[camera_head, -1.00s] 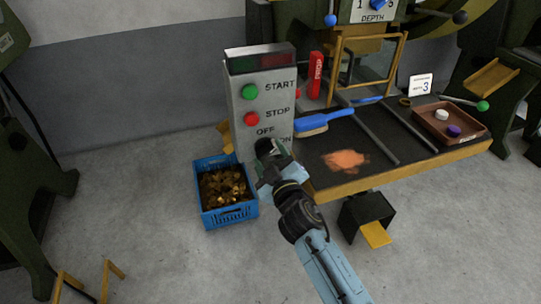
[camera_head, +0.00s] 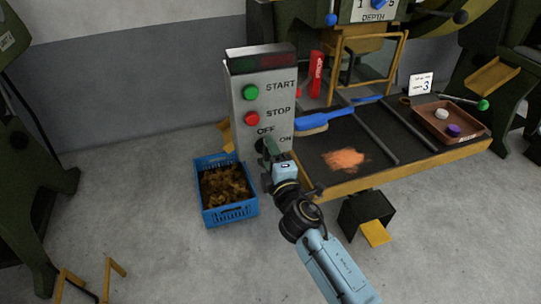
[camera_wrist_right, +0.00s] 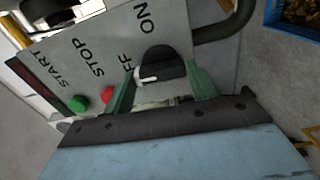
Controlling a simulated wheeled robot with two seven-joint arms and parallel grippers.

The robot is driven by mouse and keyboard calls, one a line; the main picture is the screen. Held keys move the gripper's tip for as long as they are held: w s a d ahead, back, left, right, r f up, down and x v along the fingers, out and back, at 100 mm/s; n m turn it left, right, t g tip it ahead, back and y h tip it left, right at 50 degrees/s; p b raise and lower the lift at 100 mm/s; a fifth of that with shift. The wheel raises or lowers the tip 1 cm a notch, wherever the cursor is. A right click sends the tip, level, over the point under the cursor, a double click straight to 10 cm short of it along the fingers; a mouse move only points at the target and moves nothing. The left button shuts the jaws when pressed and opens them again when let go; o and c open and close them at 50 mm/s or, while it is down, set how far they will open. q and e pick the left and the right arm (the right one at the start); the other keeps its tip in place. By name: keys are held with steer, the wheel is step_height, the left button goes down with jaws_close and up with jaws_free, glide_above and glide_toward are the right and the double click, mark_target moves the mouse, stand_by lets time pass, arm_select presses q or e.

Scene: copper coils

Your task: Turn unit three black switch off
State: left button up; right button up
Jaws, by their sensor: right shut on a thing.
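The black switch (camera_wrist_right: 160,65) is a round knob with a white mark, low on the grey control box (camera_head: 240,110), below the OFF and ON lettering. In the right wrist view the white mark points left, close to the OFF lettering. My right gripper (camera_head: 268,152) is at the knob, and its green fingers (camera_wrist_right: 162,88) are shut on either side of it. In the head view the gripper hides most of the knob. A card with a 3 (camera_head: 421,84) stands on the bench to the right. My left gripper is not in view.
A green START button (camera_head: 250,92) and red STOP button (camera_head: 252,120) sit above the switch. A blue crate of brass-coloured parts (camera_head: 230,214) stands on the floor below. The bench (camera_head: 375,185) with a blue brush (camera_head: 325,118) is close on the right.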

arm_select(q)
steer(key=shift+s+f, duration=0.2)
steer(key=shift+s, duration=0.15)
arm_select(e)
steer(key=shift+n, duration=0.4)
steer(key=o, duration=1)
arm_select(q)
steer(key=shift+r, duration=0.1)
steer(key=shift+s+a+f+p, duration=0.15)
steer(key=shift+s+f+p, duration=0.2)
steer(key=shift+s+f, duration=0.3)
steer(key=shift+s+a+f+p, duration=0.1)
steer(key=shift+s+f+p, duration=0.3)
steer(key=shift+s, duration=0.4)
arm_select(e)
steer(key=v, duration=1.3)
steer(key=shift+s, duration=0.15)
steer(key=shift+d, duration=0.1)
